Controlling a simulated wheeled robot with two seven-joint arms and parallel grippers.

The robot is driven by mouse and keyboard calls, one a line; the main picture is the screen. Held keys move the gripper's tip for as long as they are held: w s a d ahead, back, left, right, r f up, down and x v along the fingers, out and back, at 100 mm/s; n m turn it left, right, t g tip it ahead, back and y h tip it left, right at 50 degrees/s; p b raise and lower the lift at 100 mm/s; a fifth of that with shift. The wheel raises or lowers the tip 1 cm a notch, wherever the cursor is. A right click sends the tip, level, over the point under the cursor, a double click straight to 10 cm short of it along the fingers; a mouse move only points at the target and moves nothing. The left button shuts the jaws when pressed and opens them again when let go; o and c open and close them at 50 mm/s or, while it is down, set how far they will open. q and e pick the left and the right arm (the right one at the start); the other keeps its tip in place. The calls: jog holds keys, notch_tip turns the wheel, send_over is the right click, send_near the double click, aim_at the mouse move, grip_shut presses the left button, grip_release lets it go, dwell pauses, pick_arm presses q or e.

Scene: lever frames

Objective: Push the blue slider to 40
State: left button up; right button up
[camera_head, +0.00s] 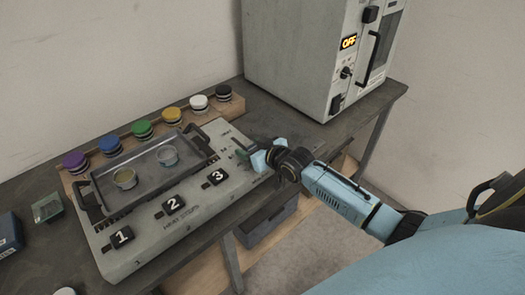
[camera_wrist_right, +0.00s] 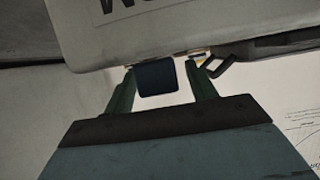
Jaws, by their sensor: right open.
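In the right wrist view a dark blue block (camera_wrist_right: 156,78), which looks like the blue slider's knob, stands between the two fingers of my right gripper (camera_wrist_right: 162,88). The gripper is open; a gap shows on the right of the block, and the left finger is very close to it. In the head view my right gripper (camera_head: 246,154) is at the right end of the grey panel (camera_head: 150,249). There the gripper hides the slider, and no scale reading of 40 can be made out. My left gripper is not in view.
A dark tray (camera_head: 146,193) with two small cups lies on the panel behind the labels 1, 2 and 3. Several coloured-topped jars stand in a row behind it. A grey cabinet (camera_head: 290,62) marked OFF stands at the back right.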

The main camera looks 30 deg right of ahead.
jog(key=p+v, duration=0.2)
jog(key=v, duration=1.1)
jog(key=shift+d+f, duration=0.1)
jog(key=shift+f, duration=0.05)
jog(key=s+d+f+g+h, duration=0.15)
jog(key=s+f, duration=0.35)
jog(key=f, duration=0.5)
jog(key=s+f+m+g, duration=0.1)
jog(key=s+f+g, duration=0.25)
jog(key=f, duration=0.65)
jog(key=s+f+g+h, duration=0.1)
jog(key=s+f, duration=0.4)
jog(key=f, duration=0.5)
jog(key=s+a+f+g, duration=0.2)
jog(key=s+f, duration=0.3)
jog(key=s, duration=0.4)
jog(key=s+a+f+n+g+b, duration=0.1)
jog(key=s+a+f, duration=0.3)
jog(key=s, duration=0.4)
jog(key=s+a+f+g, duration=0.2)
jog(key=s+f, duration=0.4)
jog(key=s, duration=0.3)
jog(key=shift+s+a+n+g, duration=0.35)
jog(key=shift+a+n+g, duration=0.05)
jog(key=shift+g, duration=0.2)
